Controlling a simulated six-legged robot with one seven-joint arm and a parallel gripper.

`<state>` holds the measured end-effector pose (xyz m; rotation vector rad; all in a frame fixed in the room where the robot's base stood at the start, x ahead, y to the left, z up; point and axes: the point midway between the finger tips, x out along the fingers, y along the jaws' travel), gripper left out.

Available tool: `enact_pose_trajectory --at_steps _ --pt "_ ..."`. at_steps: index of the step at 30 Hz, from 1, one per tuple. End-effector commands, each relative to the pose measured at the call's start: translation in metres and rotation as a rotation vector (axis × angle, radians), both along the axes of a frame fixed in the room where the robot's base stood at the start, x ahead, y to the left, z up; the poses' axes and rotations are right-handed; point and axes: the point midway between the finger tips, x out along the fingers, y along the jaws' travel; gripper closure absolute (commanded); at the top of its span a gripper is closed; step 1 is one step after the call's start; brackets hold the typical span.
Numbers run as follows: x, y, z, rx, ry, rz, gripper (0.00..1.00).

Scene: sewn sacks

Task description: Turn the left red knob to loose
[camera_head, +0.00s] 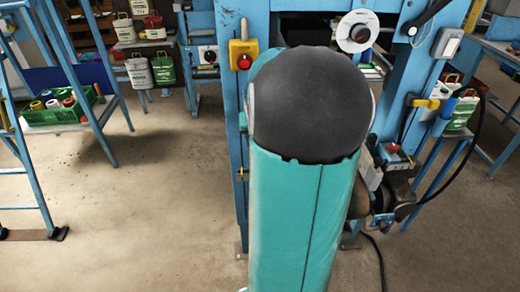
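A yellow box with a red round button or knob (244,61) is on the frame's left post, just left of my arm. Another small red knob-like part (392,148) sits on a grey-blue box to the right of my arm. I cannot tell which of these is the left red knob, nor read its setting. My teal arm fills the middle and hides part of the machine. My gripper is not visible.
A blue stand at left holds a green crate (60,114) with coloured spools. A black cable (476,140) loops at right beside a blue stand. Bare concrete floor (150,200) is open at left and lower right.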

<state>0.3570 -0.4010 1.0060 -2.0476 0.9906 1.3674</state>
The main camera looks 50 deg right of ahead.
Motion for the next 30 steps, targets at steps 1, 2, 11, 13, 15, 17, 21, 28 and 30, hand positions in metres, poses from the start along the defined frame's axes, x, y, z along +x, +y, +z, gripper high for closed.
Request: enact_pose_trajectory --at_steps 1,2,11,13,15,17,21,28,30 --pt "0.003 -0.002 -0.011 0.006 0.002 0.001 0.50" --pt "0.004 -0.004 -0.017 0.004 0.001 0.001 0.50" --pt "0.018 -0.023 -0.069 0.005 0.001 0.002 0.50" --pt "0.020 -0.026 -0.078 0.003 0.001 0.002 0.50" --pt "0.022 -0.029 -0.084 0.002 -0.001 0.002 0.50" --pt "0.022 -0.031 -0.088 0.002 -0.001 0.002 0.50" --pt "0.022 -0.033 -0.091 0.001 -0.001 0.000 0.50" --pt "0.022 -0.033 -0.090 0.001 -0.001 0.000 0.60" --pt "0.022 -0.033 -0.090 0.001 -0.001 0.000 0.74"
